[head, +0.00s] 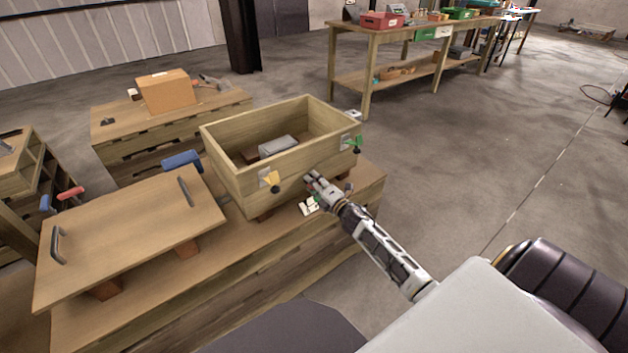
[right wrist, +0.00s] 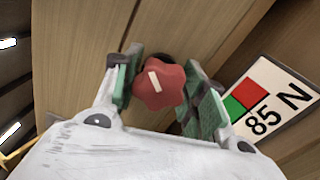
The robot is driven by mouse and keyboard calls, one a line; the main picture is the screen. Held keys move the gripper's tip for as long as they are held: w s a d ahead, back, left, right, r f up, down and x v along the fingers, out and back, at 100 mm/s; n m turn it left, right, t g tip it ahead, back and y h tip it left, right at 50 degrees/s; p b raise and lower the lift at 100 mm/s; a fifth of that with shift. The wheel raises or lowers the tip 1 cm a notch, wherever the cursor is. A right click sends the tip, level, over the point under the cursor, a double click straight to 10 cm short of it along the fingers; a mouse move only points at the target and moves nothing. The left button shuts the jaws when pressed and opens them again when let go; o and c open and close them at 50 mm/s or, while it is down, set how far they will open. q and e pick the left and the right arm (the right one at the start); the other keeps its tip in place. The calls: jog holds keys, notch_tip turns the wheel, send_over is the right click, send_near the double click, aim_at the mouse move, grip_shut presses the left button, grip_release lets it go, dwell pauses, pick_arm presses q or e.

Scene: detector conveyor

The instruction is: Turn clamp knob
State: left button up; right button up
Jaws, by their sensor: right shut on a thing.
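A red lobed clamp knob (right wrist: 160,86) with a white bar mark shows in the right wrist view, against the wooden wall of an open crate (head: 235,178). My right gripper (right wrist: 157,72) is shut on it, with one green-padded finger on each side. In the head view my right gripper (head: 313,182) is at the crate's near side and hides the red knob. A yellow knob (head: 271,181) is to its left on the crate, and a green knob (head: 355,144) is at the crate's right corner. My left gripper is not in view.
A card marked "85 N" (right wrist: 268,105) with red and green squares is just right of the gripper. A grey block (head: 279,146) lies inside the crate. A wooden lid with handles (head: 130,232) rests left of the crate. Open floor is at the right.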

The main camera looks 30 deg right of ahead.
jog(key=m+p, duration=0.1)
jog(key=m, duration=0.1)
jog(key=shift+r+m+p, duration=0.1)
jog(key=shift+m+p, duration=1.15)
jog(key=shift+m, duration=0.55)
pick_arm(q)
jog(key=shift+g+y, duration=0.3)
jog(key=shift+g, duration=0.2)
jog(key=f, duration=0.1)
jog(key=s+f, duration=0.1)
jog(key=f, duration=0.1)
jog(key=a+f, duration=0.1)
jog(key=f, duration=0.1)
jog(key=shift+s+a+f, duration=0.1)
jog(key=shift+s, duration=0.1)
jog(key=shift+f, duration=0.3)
pick_arm(e)
jog(key=o, duration=1)
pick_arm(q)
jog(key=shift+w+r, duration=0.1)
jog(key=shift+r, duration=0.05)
pick_arm(e)
jog(key=shift+o, duration=0.2)
jog(key=shift+s, duration=0.1)
